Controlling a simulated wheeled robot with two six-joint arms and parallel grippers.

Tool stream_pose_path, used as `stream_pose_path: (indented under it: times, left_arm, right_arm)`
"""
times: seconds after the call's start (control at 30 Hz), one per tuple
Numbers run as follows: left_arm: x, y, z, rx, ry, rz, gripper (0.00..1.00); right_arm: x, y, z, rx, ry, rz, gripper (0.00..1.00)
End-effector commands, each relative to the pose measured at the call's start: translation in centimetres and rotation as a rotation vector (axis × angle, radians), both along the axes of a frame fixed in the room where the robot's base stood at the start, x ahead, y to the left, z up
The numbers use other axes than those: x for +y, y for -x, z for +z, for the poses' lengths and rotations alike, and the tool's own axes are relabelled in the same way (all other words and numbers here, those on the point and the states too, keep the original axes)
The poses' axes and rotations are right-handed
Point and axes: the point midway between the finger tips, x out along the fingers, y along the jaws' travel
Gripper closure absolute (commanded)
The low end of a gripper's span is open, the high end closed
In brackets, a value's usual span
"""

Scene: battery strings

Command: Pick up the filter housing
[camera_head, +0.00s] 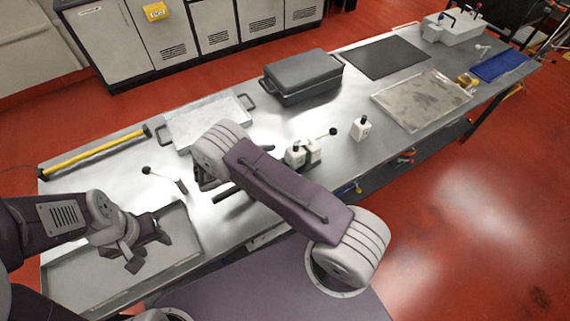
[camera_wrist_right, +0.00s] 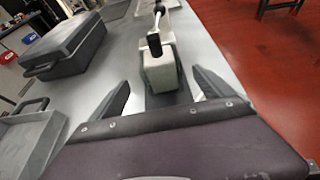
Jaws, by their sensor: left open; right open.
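No part is labelled as the filter housing; a pale block with a black top (camera_head: 296,154) on the bench is a likely match, but I cannot be sure. In the right wrist view a pale block (camera_wrist_right: 160,72) stands ahead between the finger lines, with a black-ended lever in front of its top. My right gripper (camera_head: 246,170) is open and empty, left of the block and facing it; its two fingers (camera_wrist_right: 160,88) show apart in the wrist view. My right arm hides part of the bench. My left gripper (camera_head: 150,250) is open and empty over a shallow tray (camera_head: 75,278).
A dark grey case (camera_head: 303,77) stands behind the blocks, beside a metal tray with handles (camera_head: 180,137). A second small pale block (camera_head: 361,129) stands to the right. A yellow bar (camera_head: 95,153) lies at the left. Flat trays (camera_head: 420,100) lie farther right.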

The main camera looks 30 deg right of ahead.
Motion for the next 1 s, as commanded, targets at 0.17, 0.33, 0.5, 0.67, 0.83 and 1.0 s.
stream_pose_path:
  times: [0.17,0.33,0.5,0.67,0.83,1.0]
  left_arm:
    - [0.0,0.0,1.1,0.000,0.000,0.000,0.53]
    - [0.0,0.0,1.8,0.000,0.000,0.000,0.53]
    - [0.0,0.0,1.7,0.000,0.000,0.000,0.53]
    - [0.0,0.0,1.7,0.000,0.000,0.000,0.53]
    - [0.0,0.0,1.7,0.000,0.000,0.000,0.53]
    - [0.0,0.0,1.7,0.000,0.000,0.000,0.53]
  right_arm:
    - [-1.7,-0.1,-0.3,0.002,0.000,-0.003,0.09]
    - [-4.3,-0.4,-1.5,0.001,0.000,-0.003,0.09]
    - [-4.9,-0.5,-2.0,-0.002,-0.002,0.000,0.09]
    - [-4.8,-0.5,-2.0,-0.002,-0.001,0.000,0.23]
    - [-4.8,-0.5,-1.9,-0.002,-0.001,0.000,0.70]
    - [-4.8,-0.6,-1.8,-0.003,0.002,0.000,1.00]
